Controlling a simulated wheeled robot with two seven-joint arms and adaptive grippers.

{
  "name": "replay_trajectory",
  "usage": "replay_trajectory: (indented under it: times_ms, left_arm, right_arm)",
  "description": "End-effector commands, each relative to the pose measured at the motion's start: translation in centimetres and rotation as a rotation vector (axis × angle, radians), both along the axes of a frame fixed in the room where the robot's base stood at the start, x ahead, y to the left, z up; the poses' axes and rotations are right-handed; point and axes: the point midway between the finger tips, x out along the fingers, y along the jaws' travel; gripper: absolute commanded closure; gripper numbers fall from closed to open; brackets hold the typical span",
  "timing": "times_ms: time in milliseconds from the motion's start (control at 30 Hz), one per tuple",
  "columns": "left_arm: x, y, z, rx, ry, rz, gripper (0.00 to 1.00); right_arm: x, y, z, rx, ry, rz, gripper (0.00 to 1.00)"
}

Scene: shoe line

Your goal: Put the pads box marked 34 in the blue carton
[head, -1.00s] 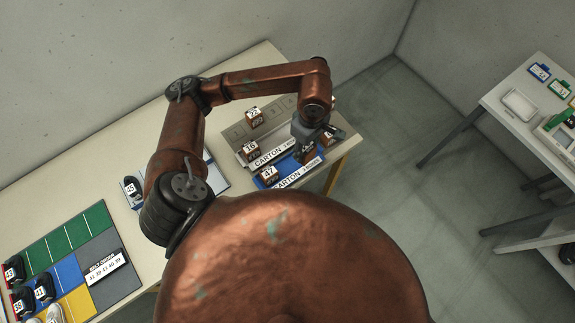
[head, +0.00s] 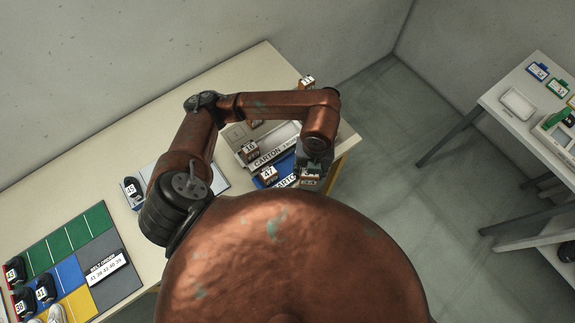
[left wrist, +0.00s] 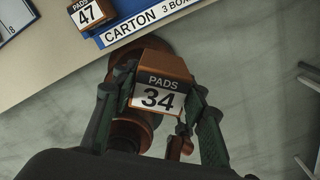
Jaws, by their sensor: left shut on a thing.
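The pads box marked 34 (left wrist: 158,98) is brown with a white number label. My left gripper (left wrist: 160,112) is shut on it, with a finger on each side. In the head view the held box (head: 310,182) hangs below the left gripper (head: 314,166), just in front of the table's near right edge. The blue carton (head: 286,164) lies just left of the gripper, partly hidden by it; its label strip reads CARTON. It also shows at the top of the left wrist view (left wrist: 122,25). A box marked 47 (head: 268,174) is in or at its left end. My right gripper is out of view.
A grey carton (head: 284,139) stands behind the blue one, with a box marked 16 or 18 (head: 250,150) at its left. A box marked 11 (head: 307,82) is at the table's far edge. A shoe marked 45 (head: 132,190) stands further left. Open floor lies to the right.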

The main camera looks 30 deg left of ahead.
Motion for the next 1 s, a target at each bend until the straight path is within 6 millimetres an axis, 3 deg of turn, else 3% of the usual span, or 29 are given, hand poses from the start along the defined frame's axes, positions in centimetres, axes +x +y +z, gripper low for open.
replay_trajectory:
  times_ms: [100, 300, 533, 933, 1000]
  left_arm:
    - [-0.7, -0.6, 0.0, -0.002, -0.004, 0.247, 0.85]
    - [-1.4, -1.1, -0.1, -0.003, -0.008, 0.564, 0.85]
    - [-1.4, -0.8, -0.4, -0.004, -0.008, 0.701, 0.85]
    - [2.8, 6.9, -4.4, 0.002, -0.007, 0.709, 0.85]
    - [3.4, 7.8, -5.8, 0.001, -0.005, 0.706, 0.85]
  right_arm:
    - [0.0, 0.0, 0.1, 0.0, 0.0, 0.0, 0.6]
    - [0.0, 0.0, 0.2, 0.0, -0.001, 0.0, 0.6]
    - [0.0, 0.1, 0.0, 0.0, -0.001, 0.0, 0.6]
    - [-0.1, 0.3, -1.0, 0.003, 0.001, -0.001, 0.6]
    - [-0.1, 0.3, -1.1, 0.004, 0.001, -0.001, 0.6]
